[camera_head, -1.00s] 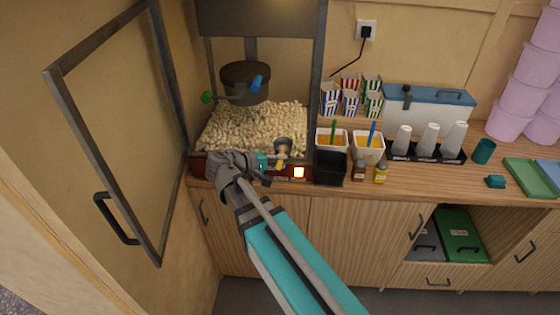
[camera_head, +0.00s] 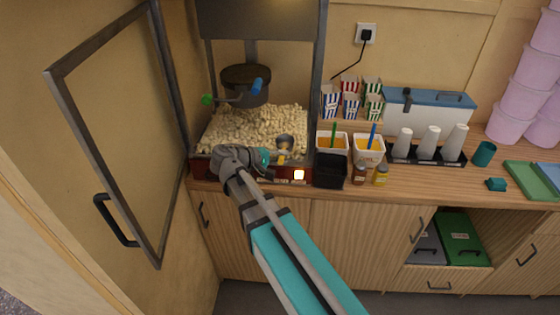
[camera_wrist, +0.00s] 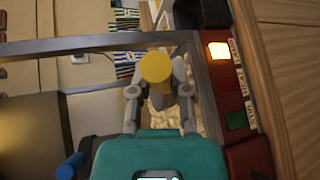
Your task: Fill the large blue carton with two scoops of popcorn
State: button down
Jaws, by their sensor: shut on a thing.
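My gripper (camera_head: 269,158) is at the front edge of the popcorn machine, shut on the yellow handle of a metal scoop (camera_head: 285,142). In the wrist view the yellow handle end (camera_wrist: 156,68) sits between the fingers of my gripper (camera_wrist: 160,92). The scoop's cup is over the front right of the popcorn (camera_head: 250,125); whether it holds popcorn is not clear.
Other striped cartons (camera_head: 351,106) stand beside it. A kettle (camera_head: 246,86) hangs above the popcorn. The machine's glass door (camera_head: 110,130) stands open at left. A black bin (camera_head: 330,170), sauce tubs (camera_head: 368,150) and small bottles (camera_head: 381,175) crowd the counter to the right.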

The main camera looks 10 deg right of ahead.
aim_at(286, 135)
jog(key=shift+w+d+f+b, duration=0.2)
jog(key=shift+w+d, duration=0.3)
jog(key=shift+w, duration=1.1)
jog(key=shift+w+d+f+b, duration=0.15)
jog(key=shift+w+d, duration=0.35)
jog(key=shift+w, duration=1.15)
jog(key=shift+w+d+f+b, duration=0.2)
jog(key=shift+w+d, duration=0.3)
jog(key=shift+w, duration=1.1)
jog(key=shift+w+d+f+b, duration=0.35)
jog(key=shift+w+f+b, duration=0.1)
jog(key=shift+w, duration=0.55)
jog(key=shift+w+d+f+b, duration=0.3)
jog(key=shift+w+f+b, duration=0.15)
jog(key=shift+w, duration=0.6)
jog(key=shift+w+d+f+b, duration=0.35)
jog(key=shift+w+f+b, duration=0.1)
jog(key=shift+w, duration=0.55)
jog(key=shift+w+d+f+b, duration=0.2)
jog(key=shift+w, duration=0.4)
jog(key=shift+w+d+f+b, duration=0.2)
jog(key=shift+w, duration=0.4)
jog(key=shift+w+d+f+b, duration=0.2)
jog(key=shift+w, duration=0.4)
jog(key=shift+s, duration=0.15)
